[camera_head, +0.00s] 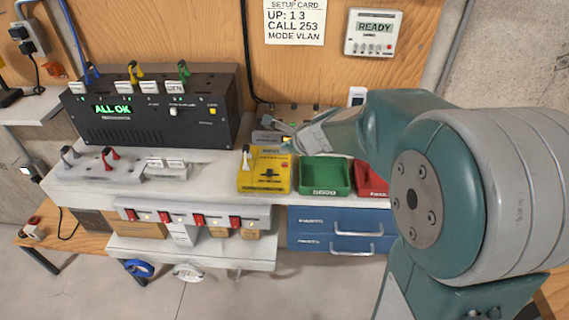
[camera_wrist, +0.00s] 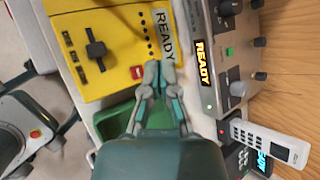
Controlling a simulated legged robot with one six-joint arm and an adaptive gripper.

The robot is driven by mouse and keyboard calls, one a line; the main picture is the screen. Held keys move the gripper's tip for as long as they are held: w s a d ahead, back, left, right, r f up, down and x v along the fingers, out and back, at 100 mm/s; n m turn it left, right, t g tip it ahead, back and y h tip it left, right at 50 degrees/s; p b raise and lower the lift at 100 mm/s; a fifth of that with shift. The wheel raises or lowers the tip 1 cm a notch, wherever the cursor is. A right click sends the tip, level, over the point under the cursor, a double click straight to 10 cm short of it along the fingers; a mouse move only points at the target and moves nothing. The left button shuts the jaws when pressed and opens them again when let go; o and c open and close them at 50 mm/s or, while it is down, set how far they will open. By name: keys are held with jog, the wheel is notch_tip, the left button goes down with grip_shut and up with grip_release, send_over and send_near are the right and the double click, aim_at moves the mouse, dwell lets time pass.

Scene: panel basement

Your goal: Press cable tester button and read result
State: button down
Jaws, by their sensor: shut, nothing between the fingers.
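The yellow cable tester (camera_head: 252,181) stands on the white bench in the head view, with a white-labelled plug at its left. In the wrist view the tester (camera_wrist: 70,25) shows a black slider, a row of dark dots, a small red button (camera_wrist: 137,72) and a display strip reading READY (camera_wrist: 164,36). My gripper (camera_wrist: 159,70) is shut and empty, its fingertips just beside the red button and below the READY strip. Contact cannot be told. In the head view my gripper (camera_head: 289,146) is over the tester's back right corner, partly hidden by my arm.
A grey device (camera_wrist: 228,60), also reading READY, stands behind the tester. Green (camera_head: 325,176) and red (camera_head: 370,180) bins sit to the right. A black rack unit (camera_head: 150,130) reads ALL OK at the left. A wall panel (camera_head: 373,34) reads READY beside a setup card (camera_head: 296,20).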

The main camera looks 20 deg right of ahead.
aim_at(281, 161)
jog(key=shift+f, duration=1.2)
jog(key=shift+f, duration=0.1)
dwell(0.4)
jog(key=shift+f, duration=0.25)
jog(key=shift+f, duration=0.35)
dwell(0.7)
jog(key=shift+r, duration=0.8)
jog(key=shift+r, duration=2.5)
